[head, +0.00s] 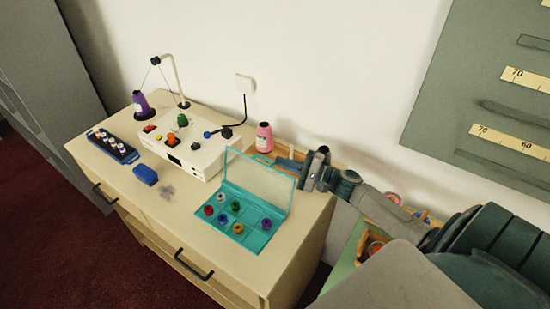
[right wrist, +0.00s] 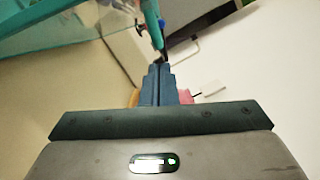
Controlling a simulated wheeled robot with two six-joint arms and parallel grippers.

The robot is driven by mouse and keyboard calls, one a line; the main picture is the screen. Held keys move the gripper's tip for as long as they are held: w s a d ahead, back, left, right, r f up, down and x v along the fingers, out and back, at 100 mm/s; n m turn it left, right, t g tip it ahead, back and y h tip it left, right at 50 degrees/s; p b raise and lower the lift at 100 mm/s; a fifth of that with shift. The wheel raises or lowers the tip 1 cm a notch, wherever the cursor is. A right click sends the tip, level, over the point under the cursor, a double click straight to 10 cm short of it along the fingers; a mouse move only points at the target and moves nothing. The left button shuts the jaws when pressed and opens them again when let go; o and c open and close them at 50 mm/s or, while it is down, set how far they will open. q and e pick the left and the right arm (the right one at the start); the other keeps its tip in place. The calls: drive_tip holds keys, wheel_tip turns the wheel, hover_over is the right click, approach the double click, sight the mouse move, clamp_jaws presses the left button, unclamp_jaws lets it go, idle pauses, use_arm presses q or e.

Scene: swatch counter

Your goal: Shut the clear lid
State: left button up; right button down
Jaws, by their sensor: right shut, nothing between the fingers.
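The clear lid (head: 257,182) with a teal frame stands open, raised from the back of the teal box (head: 252,243) on the counter. The box holds several coloured bobbins (head: 237,228). My right gripper (head: 284,163) reaches in from the right and is at the upper part of the lid, seemingly behind it. Its fingers are shut with nothing between them. In the right wrist view the fingertips (right wrist: 160,68) are close to a teal lid edge (right wrist: 151,22); I cannot tell whether they touch. My left gripper is not in view.
A white machine (head: 195,150) and a pink thread cone (head: 264,137) stand behind the box. A blue tray of spools (head: 112,145) and a blue block (head: 145,174) lie to the left. The counter (head: 190,235) is clear in front of the box.

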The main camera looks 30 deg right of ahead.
drive_tip(key=shift+p+x, duration=0.6)
drive_tip(key=shift+x, duration=1)
drive_tip(key=shift+r, duration=0.1)
